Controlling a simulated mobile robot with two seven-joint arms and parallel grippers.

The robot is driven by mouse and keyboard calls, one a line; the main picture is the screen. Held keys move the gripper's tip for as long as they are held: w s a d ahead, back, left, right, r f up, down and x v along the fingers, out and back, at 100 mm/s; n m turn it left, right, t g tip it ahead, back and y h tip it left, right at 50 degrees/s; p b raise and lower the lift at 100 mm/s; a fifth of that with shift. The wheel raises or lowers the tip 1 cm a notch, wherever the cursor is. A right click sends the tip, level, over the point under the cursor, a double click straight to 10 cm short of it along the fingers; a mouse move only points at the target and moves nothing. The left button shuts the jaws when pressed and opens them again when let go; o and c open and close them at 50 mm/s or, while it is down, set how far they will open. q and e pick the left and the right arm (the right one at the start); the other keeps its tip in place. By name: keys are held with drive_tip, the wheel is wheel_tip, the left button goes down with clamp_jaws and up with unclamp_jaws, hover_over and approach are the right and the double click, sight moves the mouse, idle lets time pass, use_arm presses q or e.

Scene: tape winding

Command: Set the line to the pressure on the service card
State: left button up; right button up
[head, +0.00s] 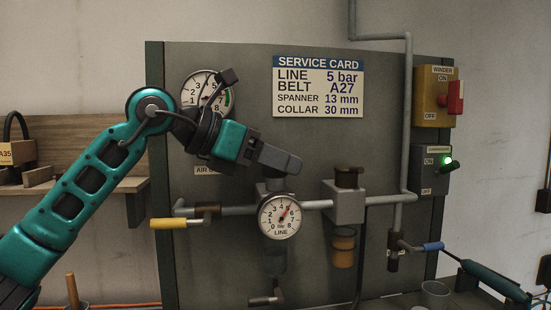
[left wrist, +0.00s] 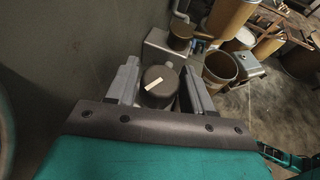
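The service card (head: 318,86) on the grey panel reads LINE 5 bar. The line gauge (head: 280,216) hangs below the pipe, and its red needle points up and right, near the 5. My left gripper (head: 280,160) is above this gauge, at the top of the regulator. In the left wrist view my left gripper (left wrist: 161,85) has one finger on each side of a dark round knob (left wrist: 158,88) with a pale mark on top. I cannot tell whether the fingers press on it. In the head view the fingers hide the knob. My right gripper is not in view.
A second gauge (head: 207,92) is partly behind my left arm. A yellow-handled valve (head: 172,223) is at left and a blue-handled valve (head: 432,246) at right. A brown-capped filter unit (head: 347,202) stands close right of the regulator. The winder switch (head: 436,96) is at upper right.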

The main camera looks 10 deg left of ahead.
use_arm(q)
drive_tip(key=shift+o, duration=1.2)
drive_tip(key=shift+a, duration=0.1)
drive_tip(key=v, duration=1.2)
drive_tip(key=shift+s+a+r+b, duration=0.2)
drive_tip(key=shift+a+r+b, duration=0.05)
drive_tip(key=shift+b, duration=0.05)
idle(0.5)
